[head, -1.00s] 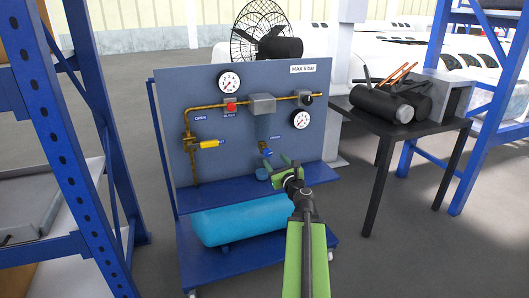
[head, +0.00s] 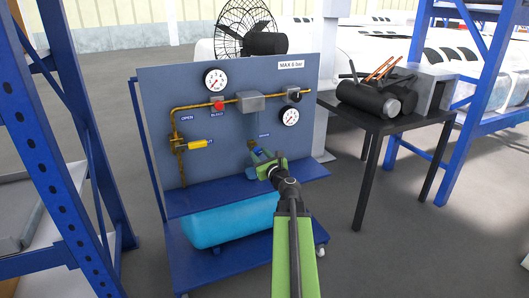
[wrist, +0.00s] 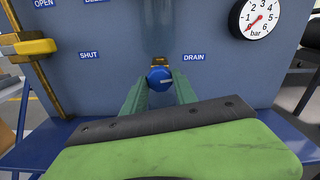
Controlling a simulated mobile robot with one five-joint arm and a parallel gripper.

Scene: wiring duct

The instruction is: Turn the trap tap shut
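The trap tap is a small round blue knob (wrist: 159,77) on a brass stub below a grey-blue bowl on the panel. A pale line on its face points right, toward the DRAIN label (wrist: 194,57); the SHUT label (wrist: 89,55) is on its left. In the wrist view my gripper (wrist: 160,84) has one green finger on each side of the knob, open, with narrow gaps seeming to show. Whether a finger touches it I cannot tell. In the head view my gripper (head: 262,159) is in front of the panel's lower middle and partly covers the tap.
The grey panel (head: 160,100) carries a brass pipe, a yellow-handled valve (head: 199,143), a red button (head: 218,104) and two gauges. A blue shelf and blue tank (head: 225,223) are below. A blue rack stands left, a black table (head: 380,124) right.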

